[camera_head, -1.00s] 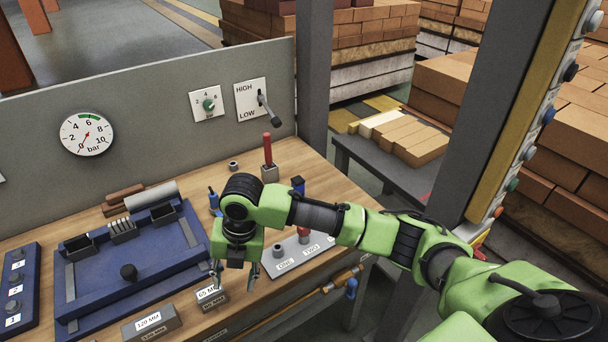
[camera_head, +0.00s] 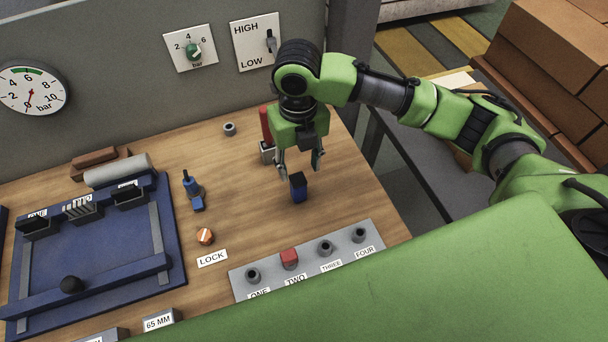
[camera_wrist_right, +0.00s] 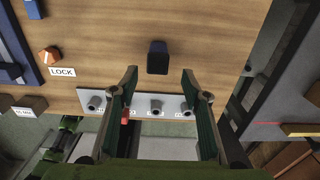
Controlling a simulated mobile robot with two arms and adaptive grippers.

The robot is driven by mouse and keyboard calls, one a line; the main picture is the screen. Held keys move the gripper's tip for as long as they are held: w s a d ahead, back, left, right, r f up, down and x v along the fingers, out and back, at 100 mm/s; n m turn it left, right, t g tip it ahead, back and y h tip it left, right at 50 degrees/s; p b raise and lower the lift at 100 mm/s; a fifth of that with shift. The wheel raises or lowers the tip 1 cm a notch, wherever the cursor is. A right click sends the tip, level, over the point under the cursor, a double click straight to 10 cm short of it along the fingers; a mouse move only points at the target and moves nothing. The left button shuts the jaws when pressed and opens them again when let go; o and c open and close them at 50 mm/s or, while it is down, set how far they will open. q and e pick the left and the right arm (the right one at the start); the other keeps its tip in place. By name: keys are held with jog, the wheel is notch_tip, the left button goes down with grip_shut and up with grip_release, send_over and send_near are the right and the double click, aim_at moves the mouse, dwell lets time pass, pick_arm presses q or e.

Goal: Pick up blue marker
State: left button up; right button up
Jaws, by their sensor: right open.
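The blue marker (camera_head: 299,193) is a small upright blue block with a darker top, standing on the wooden bench. In the right wrist view the blue marker (camera_wrist_right: 157,60) shows as a dark blue block just beyond the fingertips, between their lines. My right gripper (camera_head: 300,174) is open and empty, pointing down above and close to the marker in the head view. In the right wrist view my right gripper (camera_wrist_right: 160,72) has its fingers apart, with the marker not between them. My left gripper is not in view.
A grey strip (camera_head: 345,252) with several sockets, a red piece (camera_head: 289,257) at TWO, lies in front. A red-handled lever (camera_head: 266,127) stands behind the gripper. A blue valve (camera_head: 193,188), an orange knob (camera_head: 205,236) and a blue fixture (camera_head: 90,260) are left. Bare wood lies between.

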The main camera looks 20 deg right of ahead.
aim_at(299, 181)
jog(key=f, duration=0.5)
jog(key=shift+s+a+p, duration=0.15)
jog(key=shift+s+p, duration=0.15)
jog(key=shift+p, duration=0.1)
jog(key=f, duration=0.2)
jog(key=f+p, duration=0.1)
jog(key=shift+w, duration=0.25)
notch_tip(299, 181, down, 2)
jog(key=shift+f+p, duration=0.25)
jog(key=shift+p, duration=0.3)
jog(key=shift+f, duration=0.4)
jog(key=shift+w+f, duration=0.1)
jog(key=shift+f, duration=0.1)
jog(key=c, duration=1)
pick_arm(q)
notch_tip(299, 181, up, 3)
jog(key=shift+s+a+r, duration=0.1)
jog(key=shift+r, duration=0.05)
pick_arm(e)
jog(key=shift+c, duration=0.9)
